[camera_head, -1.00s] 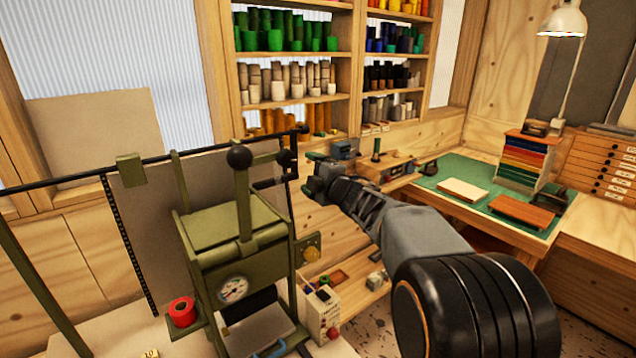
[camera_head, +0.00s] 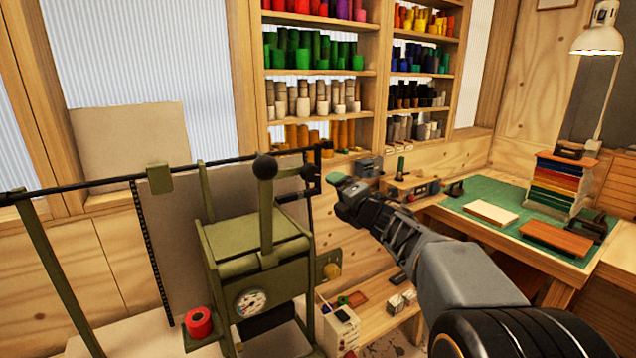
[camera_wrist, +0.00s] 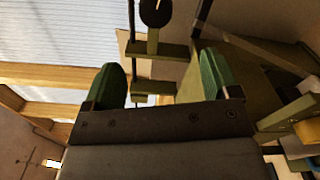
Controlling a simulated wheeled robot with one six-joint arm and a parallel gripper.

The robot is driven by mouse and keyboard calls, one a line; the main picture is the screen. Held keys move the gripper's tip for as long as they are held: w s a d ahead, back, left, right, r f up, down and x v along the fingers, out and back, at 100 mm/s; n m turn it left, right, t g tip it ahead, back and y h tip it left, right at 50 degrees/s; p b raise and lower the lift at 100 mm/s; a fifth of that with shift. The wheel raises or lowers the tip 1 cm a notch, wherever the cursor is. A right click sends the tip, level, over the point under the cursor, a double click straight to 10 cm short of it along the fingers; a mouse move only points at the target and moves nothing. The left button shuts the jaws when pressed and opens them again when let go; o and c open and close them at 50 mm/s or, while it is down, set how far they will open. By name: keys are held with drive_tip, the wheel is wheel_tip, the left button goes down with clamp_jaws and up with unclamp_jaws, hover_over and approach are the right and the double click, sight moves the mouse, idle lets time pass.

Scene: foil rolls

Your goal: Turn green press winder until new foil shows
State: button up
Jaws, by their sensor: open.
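The green press (camera_head: 260,240) stands left of centre in the head view, with a dial gauge on its front and an upright lever topped by a black ball. A round brass knob (camera_head: 332,270) sits on a plate at its right side; I cannot tell if this is the winder. My gripper (camera_head: 337,181) is in the air above and right of the press, apart from the knob. In the wrist view its green-padded fingers (camera_wrist: 160,82) are wide apart with nothing held. Press parts and the lever's ball (camera_wrist: 156,12) show beyond them. No foil is clearly visible on the press.
A dark rail (camera_head: 110,182) runs behind the press. Shelves of coloured rolls (camera_head: 310,50) line the back wall. A green-matted bench (camera_head: 470,205) with boards stands at the right.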

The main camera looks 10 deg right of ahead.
sight(313, 174)
drive_tip(key=w+a+n+p, duration=0.1)
drive_tip(key=w+n, duration=0.3)
drive_tip(key=w+a+n+p, duration=0.1)
drive_tip(key=w+n+p, duration=0.1)
drive_tip(key=w+n, duration=0.2)
drive_tip(key=w+a+n+p, duration=0.1)
drive_tip(key=w+n, duration=0.3)
drive_tip(key=n, duration=0.2)
drive_tip(key=shift+a+r+p, duration=0.35)
drive_tip(key=shift+r+p, duration=0.05)
drive_tip(key=shift+x, duration=0.85)
drive_tip(key=shift+f, duration=0.15)
drive_tip(key=shift+c, duration=0.2)
drive_tip(key=c, duration=0.9)
